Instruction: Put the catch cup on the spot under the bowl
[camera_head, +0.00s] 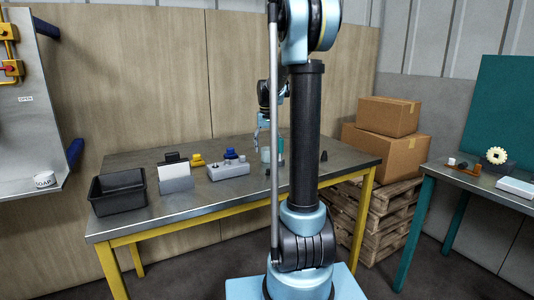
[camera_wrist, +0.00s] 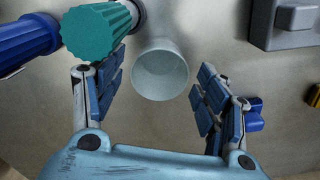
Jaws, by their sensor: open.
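A pale grey-white round cup (camera_wrist: 160,74), which looks like the catch cup, stands on the metal table, seen from above in the wrist view. My gripper (camera_wrist: 160,92) is open, with its blue-padded fingers on either side of the cup's near part and a gap to each side. The cup is not held. In the head view my gripper (camera_head: 262,132) is over the back right of the table, partly hidden behind my arm; a pale cup-like shape (camera_head: 265,155) shows below it. I cannot make out a bowl or a marked spot.
A teal ribbed-cap item (camera_wrist: 95,32) and a blue cylinder (camera_wrist: 25,38) lie close left of the cup. A grey block (camera_wrist: 285,22) is at right. The table (camera_head: 225,200) also holds a black bin (camera_head: 118,192) and a white card holder (camera_head: 176,178). Cardboard boxes (camera_head: 388,115) stand beyond.

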